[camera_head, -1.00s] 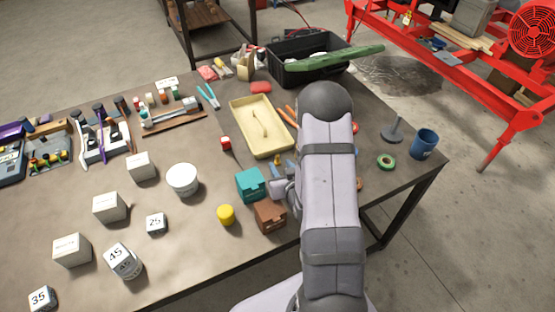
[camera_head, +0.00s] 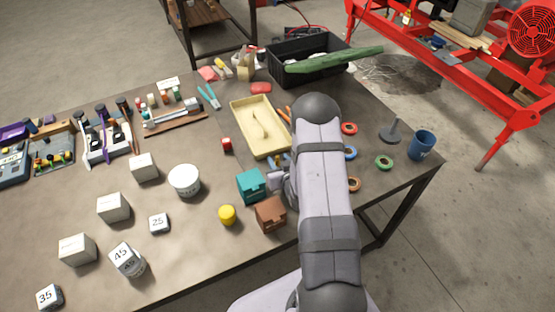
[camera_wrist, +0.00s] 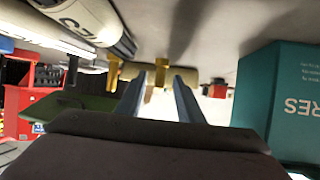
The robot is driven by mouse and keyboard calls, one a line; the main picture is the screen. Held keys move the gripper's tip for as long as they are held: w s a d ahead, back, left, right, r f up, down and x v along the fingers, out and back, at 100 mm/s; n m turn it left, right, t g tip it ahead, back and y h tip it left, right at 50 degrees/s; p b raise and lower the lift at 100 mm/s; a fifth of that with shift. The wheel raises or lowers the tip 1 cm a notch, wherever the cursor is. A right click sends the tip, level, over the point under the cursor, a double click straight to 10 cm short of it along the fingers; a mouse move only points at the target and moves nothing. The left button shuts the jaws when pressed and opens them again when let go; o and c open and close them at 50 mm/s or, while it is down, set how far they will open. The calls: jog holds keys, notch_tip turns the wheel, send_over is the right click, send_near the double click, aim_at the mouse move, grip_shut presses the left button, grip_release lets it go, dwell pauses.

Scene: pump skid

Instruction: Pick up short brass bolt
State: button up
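In the wrist view, which shows the table upside down, two brass bolts stand on the tabletop. One brass bolt (camera_wrist: 162,71) is straight ahead, in line with the gap between my fingers; another brass bolt (camera_wrist: 113,73) is left of it. I cannot tell surely which is shorter. My gripper (camera_wrist: 160,90) is open, with nothing between its fingers. In the head view my gripper (camera_head: 277,183) is low beside the teal box (camera_head: 251,185), partly hidden by my arm. The bolts are not clear there.
The teal box (camera_wrist: 285,95) stands close on the right in the wrist view, and a pale lettered cylinder (camera_wrist: 85,25) on the left. In the head view a brown box (camera_head: 271,215) is just in front of my gripper and a cream tray (camera_head: 240,118) behind it.

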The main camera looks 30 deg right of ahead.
jog(key=shift+c, duration=0.7)
grip_shut()
jog(key=shift+r, duration=0.2)
notch_tip(320, 180, up, 10)
jog(key=b, duration=0.2)
jog(key=shift+f, duration=0.2)
